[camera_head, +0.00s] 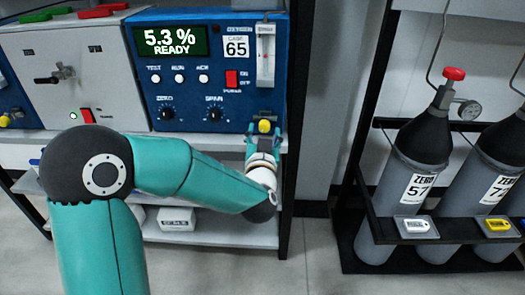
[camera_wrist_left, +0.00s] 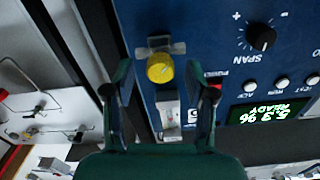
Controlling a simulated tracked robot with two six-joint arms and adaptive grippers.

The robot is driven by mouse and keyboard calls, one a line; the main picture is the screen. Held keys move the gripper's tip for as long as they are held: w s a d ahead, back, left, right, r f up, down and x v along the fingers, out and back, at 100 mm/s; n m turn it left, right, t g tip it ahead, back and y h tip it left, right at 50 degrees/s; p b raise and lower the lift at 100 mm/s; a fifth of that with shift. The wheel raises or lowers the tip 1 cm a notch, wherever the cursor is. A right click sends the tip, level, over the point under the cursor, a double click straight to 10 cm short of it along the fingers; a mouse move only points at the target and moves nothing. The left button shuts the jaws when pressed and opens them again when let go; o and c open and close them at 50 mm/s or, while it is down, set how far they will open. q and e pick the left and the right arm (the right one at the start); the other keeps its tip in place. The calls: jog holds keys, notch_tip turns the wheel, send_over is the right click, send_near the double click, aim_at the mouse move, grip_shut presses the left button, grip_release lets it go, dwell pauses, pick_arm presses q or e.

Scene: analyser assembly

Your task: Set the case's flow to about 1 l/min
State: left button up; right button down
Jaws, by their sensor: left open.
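The blue analyser case (camera_head: 212,100) labelled 65 stands on a shelf, its green display (camera_head: 170,41) reading 5.3 % READY. A clear upright flowmeter tube (camera_head: 265,55) is at its right end; the float's level is too small to read. Below the tube is a yellow flow knob (camera_head: 264,126). My left gripper (camera_head: 263,138) is at this knob. In the left wrist view the gripper (camera_wrist_left: 162,76) is open, one finger on each side of the yellow knob (camera_wrist_left: 160,69), with gaps visible on both sides. My right gripper is not in view.
The case also has ZERO (camera_head: 166,113) and SPAN (camera_head: 214,114) knobs and a red power switch (camera_head: 231,78). A grey case (camera_head: 65,75) stands to its left. At the right, grey cylinders (camera_head: 402,185) stand in a black rack (camera_head: 450,230).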

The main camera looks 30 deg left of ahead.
pick_arm(q)
jog(key=v, duration=0.9)
jog(key=shift+s, duration=0.1)
